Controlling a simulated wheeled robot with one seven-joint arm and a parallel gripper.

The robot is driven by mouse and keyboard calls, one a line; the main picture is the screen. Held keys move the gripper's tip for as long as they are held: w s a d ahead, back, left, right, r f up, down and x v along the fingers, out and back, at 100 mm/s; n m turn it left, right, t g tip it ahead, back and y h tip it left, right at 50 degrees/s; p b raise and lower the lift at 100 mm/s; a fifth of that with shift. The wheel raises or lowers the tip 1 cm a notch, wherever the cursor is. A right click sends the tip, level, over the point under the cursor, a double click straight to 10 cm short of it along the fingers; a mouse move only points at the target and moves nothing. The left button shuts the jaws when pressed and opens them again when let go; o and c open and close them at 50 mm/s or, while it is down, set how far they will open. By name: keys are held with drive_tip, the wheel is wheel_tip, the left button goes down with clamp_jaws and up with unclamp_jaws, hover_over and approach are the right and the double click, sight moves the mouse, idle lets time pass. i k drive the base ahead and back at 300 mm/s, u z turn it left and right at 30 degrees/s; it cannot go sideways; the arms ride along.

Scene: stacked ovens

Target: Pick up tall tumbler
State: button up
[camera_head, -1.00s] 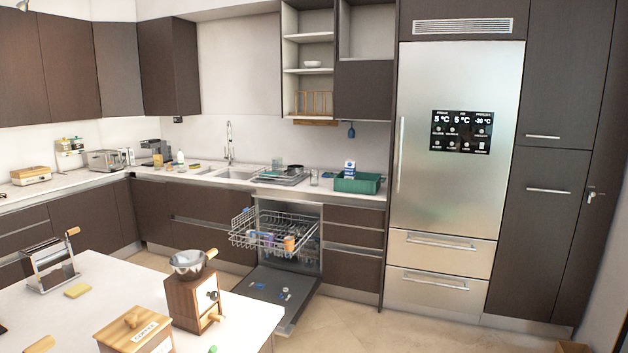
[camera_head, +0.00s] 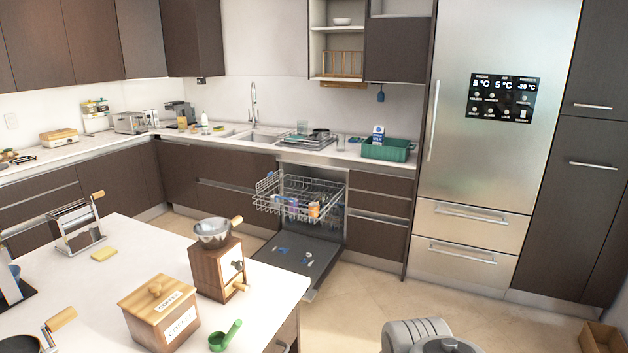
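A clear, upright glass (camera_head: 340,143) stands on the back counter, between the dish rack and the green crate. It looks like the tall tumbler, but it is small and faint at this distance. Nothing touches it that I can see. My gripper is not in view. A grey rounded part of my arm shows at the bottom edge, right of centre, far from the glass.
The dishwasher door (camera_head: 283,262) is folded down below the counter, with its upper rack (camera_head: 298,197) pulled out. A green crate (camera_head: 388,150) and dish rack (camera_head: 305,141) flank the glass. An island (camera_head: 120,285) fills the left front. Floor (camera_head: 365,300) is clear at centre right.

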sight(340, 139)
drive_tip(key=z, duration=0.65)
drive_tip(key=i, duration=4.55)
drive_tip(key=u, duration=1.05)
drive_tip(key=i, duration=0.7)
drive_tip(key=u, duration=0.1)
